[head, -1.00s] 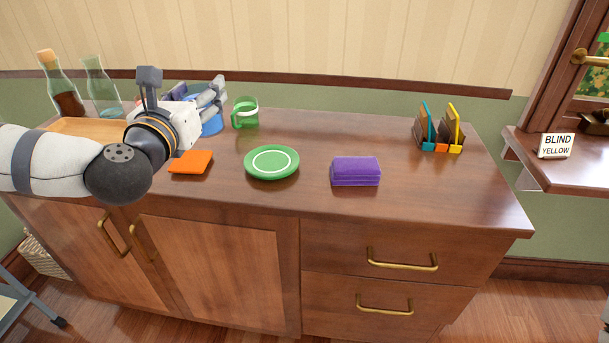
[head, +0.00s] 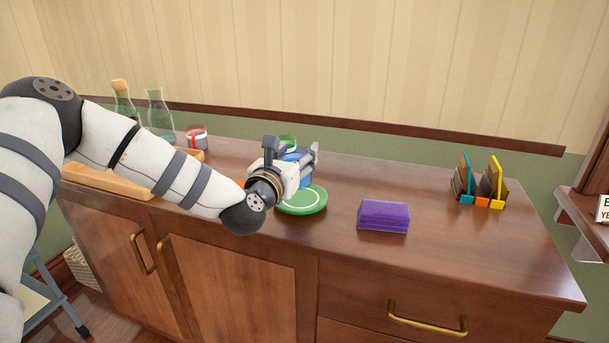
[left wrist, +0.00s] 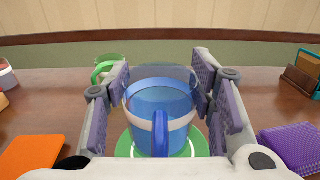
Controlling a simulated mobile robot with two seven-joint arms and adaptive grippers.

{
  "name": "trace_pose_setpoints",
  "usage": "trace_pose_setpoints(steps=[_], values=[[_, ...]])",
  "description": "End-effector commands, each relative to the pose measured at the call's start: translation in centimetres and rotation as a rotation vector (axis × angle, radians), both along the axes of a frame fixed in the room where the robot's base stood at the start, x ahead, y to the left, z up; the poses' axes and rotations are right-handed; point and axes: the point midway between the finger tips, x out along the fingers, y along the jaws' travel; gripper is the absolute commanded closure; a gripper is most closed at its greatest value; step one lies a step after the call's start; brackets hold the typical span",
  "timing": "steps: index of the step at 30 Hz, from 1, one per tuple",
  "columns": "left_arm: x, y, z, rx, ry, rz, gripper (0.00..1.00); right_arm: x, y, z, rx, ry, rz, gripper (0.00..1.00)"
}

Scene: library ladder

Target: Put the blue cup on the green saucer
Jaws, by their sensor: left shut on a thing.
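The blue cup (left wrist: 160,103) stands upright between the two fingers of my left gripper (left wrist: 162,90), its handle facing the wrist camera. In the head view the blue cup (head: 297,181) is mostly hidden behind my left gripper (head: 305,162), which is shut on it. The green saucer (head: 310,207) with a white ring lies on the cabinet top under the gripper. In the left wrist view the green saucer (left wrist: 202,143) shows around the cup's lower part. I cannot tell whether the cup's base touches it. My right gripper is not in view.
A green cup (left wrist: 103,70) stands behind and left of the saucer. A card holder (head: 480,188), wooden tray (head: 100,180) and bottles (head: 160,115) stand farther off.

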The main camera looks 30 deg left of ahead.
Motion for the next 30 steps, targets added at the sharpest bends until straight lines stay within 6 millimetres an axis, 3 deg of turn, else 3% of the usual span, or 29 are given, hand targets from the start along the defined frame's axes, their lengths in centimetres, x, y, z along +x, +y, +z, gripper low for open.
trace_pose_setpoints(steps=[5,9,20,21,23,24,30], values=[[1.3,0.0,-1.5,0.002,-0.001,0.0,0.83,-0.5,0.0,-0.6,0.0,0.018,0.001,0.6],[1.3,0.0,-4.1,0.001,-0.001,0.0,0.83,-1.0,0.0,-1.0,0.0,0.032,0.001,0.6],[1.2,0.0,-4.5,-0.001,-0.006,0.0,0.83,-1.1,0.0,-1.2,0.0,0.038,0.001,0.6],[1.2,0.0,-4.6,0.0,-0.005,0.0,0.48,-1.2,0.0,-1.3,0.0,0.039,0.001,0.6],[1.2,0.0,-4.4,0.0,-0.006,0.0,0.34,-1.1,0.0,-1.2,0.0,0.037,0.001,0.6],[1.2,0.0,-4.4,0.0,-0.007,0.0,0.3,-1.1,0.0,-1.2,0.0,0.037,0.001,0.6],[1.2,0.0,-4.4,0.0,-0.007,0.0,0.3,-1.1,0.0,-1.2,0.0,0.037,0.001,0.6]])
